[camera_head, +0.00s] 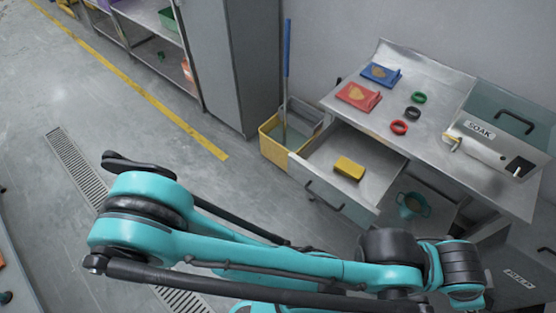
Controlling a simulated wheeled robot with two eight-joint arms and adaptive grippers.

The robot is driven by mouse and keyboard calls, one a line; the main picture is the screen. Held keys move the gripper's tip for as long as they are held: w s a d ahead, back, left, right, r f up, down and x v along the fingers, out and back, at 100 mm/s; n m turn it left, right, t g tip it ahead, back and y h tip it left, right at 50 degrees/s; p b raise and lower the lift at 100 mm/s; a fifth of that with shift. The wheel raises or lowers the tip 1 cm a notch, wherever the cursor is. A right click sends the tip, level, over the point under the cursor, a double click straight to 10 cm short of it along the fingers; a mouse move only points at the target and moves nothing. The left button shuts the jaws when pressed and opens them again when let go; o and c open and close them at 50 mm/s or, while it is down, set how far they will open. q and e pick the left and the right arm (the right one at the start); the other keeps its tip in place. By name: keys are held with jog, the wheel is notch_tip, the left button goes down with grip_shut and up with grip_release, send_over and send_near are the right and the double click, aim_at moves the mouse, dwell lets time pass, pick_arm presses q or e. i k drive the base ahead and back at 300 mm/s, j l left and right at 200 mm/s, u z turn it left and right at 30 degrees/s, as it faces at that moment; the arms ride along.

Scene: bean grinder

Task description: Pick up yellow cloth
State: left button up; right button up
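The yellow cloth (349,168) is a small folded block. It lies inside the open drawer (320,195) of the metal workbench, near its middle, with nothing on top of it. A teal and black arm of mine stretches across the lower part of the picture, in front of the bench. Neither of my grippers can be made out in this view.
The bench top (440,150) holds a blue packet (380,74), a red packet (358,96), rings and a SOAK machine (500,128). A yellow bucket (271,149) with a blue-handled mop stands left of the drawer. Grey floor (110,120) is open at left.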

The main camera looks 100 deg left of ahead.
aim_at(349, 168)
jog(key=u, duration=2.35)
jog(key=i+j+z, duration=0.3)
jog(key=i+j, duration=0.15)
jog(key=i+j+z, duration=0.25)
jog(key=i+j, duration=0.2)
jog(key=j, duration=0.15)
